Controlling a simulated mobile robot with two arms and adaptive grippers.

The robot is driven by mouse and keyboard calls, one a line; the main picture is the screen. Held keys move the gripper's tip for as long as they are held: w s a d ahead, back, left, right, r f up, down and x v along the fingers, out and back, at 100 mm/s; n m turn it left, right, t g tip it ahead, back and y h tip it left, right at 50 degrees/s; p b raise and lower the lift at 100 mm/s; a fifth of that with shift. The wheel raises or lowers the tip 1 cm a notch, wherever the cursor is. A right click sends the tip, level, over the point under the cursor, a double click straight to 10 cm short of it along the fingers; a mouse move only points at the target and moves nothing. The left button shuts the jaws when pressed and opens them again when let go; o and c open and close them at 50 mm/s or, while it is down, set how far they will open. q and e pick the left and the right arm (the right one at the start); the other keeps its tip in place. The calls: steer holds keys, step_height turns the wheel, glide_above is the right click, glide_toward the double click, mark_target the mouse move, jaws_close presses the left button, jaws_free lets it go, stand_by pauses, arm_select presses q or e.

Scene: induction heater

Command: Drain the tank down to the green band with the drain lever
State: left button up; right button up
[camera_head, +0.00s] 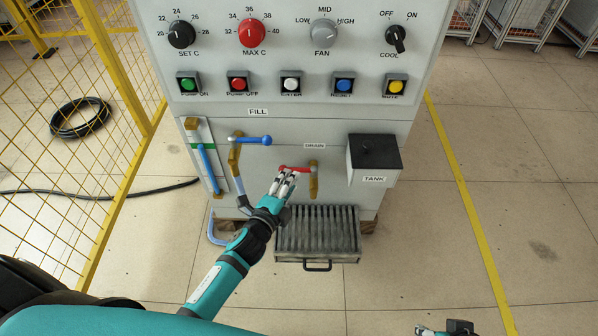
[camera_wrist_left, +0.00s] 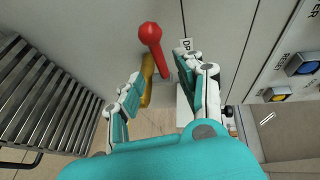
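The red drain lever (camera_head: 297,169) sits on a brass valve (camera_head: 314,182) under the DRAIN label and lies roughly horizontal, its ball end toward the left. My left gripper (camera_head: 285,181) is at its ball end. In the left wrist view the red lever (camera_wrist_left: 158,52) stands just beyond and between the spread fingers (camera_wrist_left: 157,85), which are open; I cannot tell whether they touch it. The level gauge (camera_head: 208,165) at the panel's left has a blue column and a green band (camera_head: 198,147); the column's top appears close to the band. My right gripper (camera_head: 447,328) is partly cut off at the bottom edge.
The blue fill lever (camera_head: 252,140) is up and left of the drain lever. A grate drawer (camera_head: 317,230) juts out below. The black-topped tank box (camera_head: 375,152) protrudes at right. Knobs and buttons line the panel above. A yellow fence (camera_head: 75,100) stands left; floor at right is clear.

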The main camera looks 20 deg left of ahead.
mark_target(299, 169)
arm_select(q)
steer(key=shift+b+x, duration=0.55)
steer(key=shift+x, duration=2.65)
arm_select(e)
steer(key=w+a+r+t+y, duration=0.1)
steer(key=w+a+r+t, duration=0.1)
steer(key=w, duration=0.4)
steer(key=shift+w+t, duration=0.3)
steer(key=shift+t, duration=0.6)
arm_select(q)
steer(key=shift+c, duration=0.4)
jaws_close()
